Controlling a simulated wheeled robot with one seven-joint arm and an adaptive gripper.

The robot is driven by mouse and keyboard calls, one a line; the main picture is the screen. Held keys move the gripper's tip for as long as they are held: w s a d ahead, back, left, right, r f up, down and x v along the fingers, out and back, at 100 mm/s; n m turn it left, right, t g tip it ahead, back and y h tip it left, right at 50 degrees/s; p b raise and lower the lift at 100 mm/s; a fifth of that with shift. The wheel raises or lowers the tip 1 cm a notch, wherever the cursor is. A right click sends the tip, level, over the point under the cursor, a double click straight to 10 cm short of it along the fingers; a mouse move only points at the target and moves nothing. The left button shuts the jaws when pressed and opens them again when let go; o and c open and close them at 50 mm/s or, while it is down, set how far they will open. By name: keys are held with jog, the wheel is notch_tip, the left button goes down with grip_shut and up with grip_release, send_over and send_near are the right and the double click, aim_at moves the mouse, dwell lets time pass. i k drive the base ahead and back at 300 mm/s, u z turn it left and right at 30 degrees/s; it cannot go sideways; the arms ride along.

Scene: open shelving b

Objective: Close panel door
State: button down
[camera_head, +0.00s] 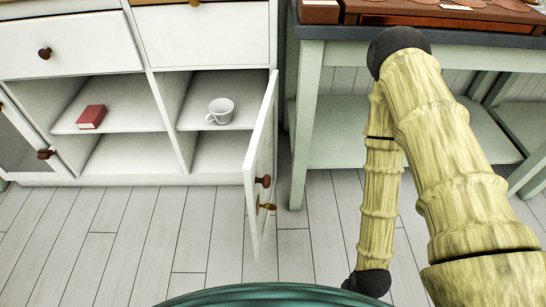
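The white panel door (264,158) stands open at the right end of the white cabinet (152,50). It juts out toward me from the cabinet's right edge and shows nearly edge-on. A dark brown knob (263,181) and a golden-brown knob or handle (267,206) show near its free end. The compartment beside it is open, with a white cup (220,110) on its shelf. My arm runs down on the right, apart from the door. My gripper is not in view.
A red box or book (91,117) lies on the left shelf. Another door with a knob (45,154) is at far left. A pale green table (308,110) with brown items on top stands right of the door. The plank floor (130,235) before the cabinet is clear.

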aim_at(259, 168)
jog(key=z, duration=1.6)
jog(key=k, duration=0.95)
jog(key=u, duration=1.55)
